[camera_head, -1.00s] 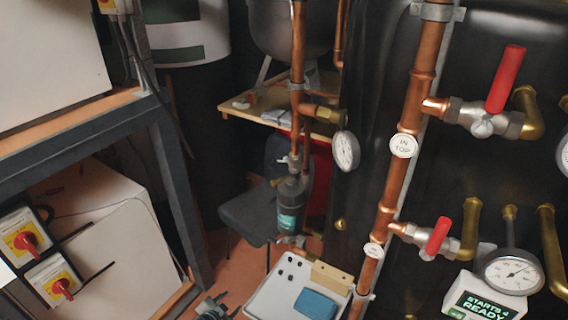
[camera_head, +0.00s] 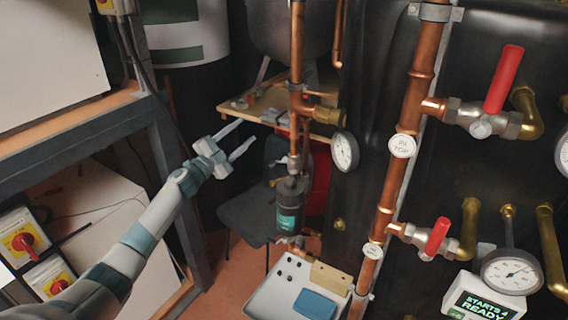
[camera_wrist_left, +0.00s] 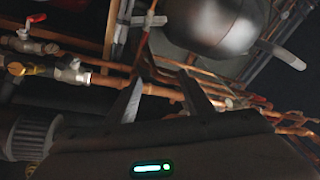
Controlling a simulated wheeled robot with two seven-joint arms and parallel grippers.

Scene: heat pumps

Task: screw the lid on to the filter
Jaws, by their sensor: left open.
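The filter (camera_head: 290,208) is a dark upright cylinder with a teal label, below a vertical copper pipe near the picture's middle. A dark cap-like part (camera_head: 291,185) sits at its top; I cannot tell whether this is the lid or whether it is screwed on. No separate lid can be made out. My left gripper (camera_head: 246,132) is open and empty, above and left of the filter and clear of it. Its two spread fingers also show in the left wrist view (camera_wrist_left: 160,76). My right gripper is not in view.
A copper pipe (camera_head: 401,170) with red-handled valves stands at the right. A round gauge (camera_head: 345,151) projects near the filter. A wooden shelf (camera_head: 262,104) and dark chair (camera_head: 246,222) are behind. A white tray (camera_head: 268,294) holds a blue item (camera_head: 315,304) below. A grey frame (camera_head: 172,160) is left.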

